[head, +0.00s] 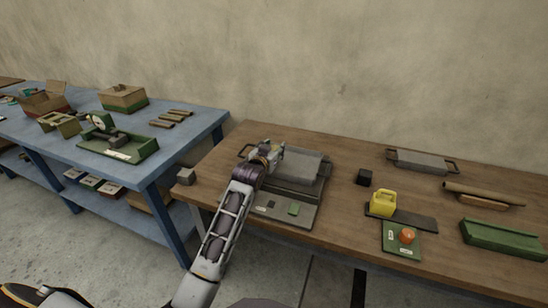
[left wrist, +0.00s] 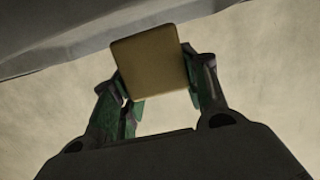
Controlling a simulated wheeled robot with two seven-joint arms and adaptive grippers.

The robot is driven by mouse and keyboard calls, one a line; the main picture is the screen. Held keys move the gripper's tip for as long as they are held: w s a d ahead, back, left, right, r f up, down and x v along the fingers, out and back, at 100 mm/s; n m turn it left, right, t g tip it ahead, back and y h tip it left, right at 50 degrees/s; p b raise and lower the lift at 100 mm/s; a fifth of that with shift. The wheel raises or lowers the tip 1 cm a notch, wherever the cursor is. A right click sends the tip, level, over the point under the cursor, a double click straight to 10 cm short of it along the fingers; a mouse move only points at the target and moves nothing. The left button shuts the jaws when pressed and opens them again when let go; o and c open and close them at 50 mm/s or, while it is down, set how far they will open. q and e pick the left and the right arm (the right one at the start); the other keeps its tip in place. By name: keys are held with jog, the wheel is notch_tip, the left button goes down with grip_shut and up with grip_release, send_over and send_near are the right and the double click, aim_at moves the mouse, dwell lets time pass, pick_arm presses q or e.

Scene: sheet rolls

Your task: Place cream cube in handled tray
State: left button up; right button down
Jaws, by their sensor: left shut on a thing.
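My left gripper (head: 274,152) is over the left part of the wooden table, beside a grey sheet-metal piece with a handle at its side (head: 299,164). In the left wrist view, the gripper (left wrist: 155,82) is shut on the cream cube (left wrist: 148,62), which looks tan in shadow and sits tilted between the fingers. I cannot make out the cube in the head view. A grey handled tray (head: 422,161) lies at the back right of the table. I cannot tell which of the two grey handled pieces the task names. My right gripper is not in view.
A grey block (head: 185,176) sits at the table's left corner. A black cube (head: 364,177), yellow handled object (head: 382,203), orange ball (head: 407,235), brown roll (head: 483,194) and green tray (head: 503,238) are to the right. A blue table (head: 205,122) stands left.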

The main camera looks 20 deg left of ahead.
pick_arm(q)
jog(key=shift+f, duration=1.35)
jog(key=shift+f+b, duration=0.3)
jog(key=shift+f, duration=0.2)
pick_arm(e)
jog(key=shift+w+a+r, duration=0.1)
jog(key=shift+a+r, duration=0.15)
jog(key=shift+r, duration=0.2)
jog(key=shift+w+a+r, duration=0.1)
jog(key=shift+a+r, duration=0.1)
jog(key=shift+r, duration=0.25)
pick_arm(q)
jog(key=o, duration=1.1)
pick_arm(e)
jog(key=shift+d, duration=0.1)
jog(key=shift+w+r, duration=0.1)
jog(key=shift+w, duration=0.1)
